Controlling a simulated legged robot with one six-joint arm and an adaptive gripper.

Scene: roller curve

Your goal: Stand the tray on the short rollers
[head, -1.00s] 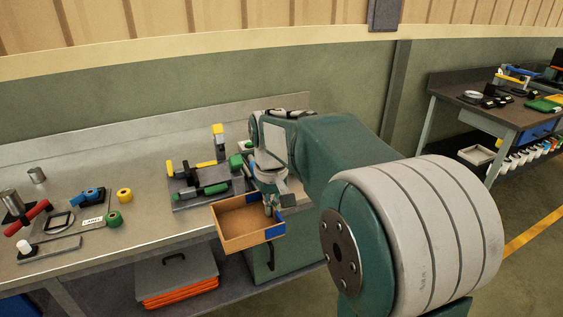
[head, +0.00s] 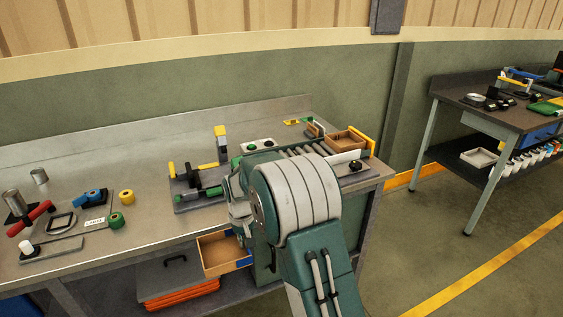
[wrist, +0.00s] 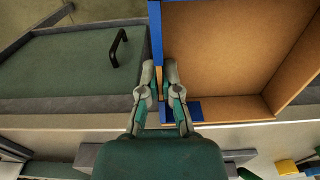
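The tray (head: 221,255) is a shallow brown box with blue edging. It hangs in the air in front of the bench's front edge, partly hidden by my arm in the head view. In the wrist view the tray (wrist: 232,45) fills the upper right, its inside empty. My gripper (wrist: 160,78) is closed with one finger on each side of the tray's blue wall. In the head view the gripper is mostly hidden behind my arm. Rollers (head: 308,149) lie on the right part of the bench; I cannot tell which are the short ones.
A brown box (head: 343,140) stands by the right end of the rollers, next to a yellow guard (head: 363,141). A dark fixture with green cylinders (head: 205,192) lies left of my arm. Below the bench is a grey lid with a black handle (head: 176,259) over orange items.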

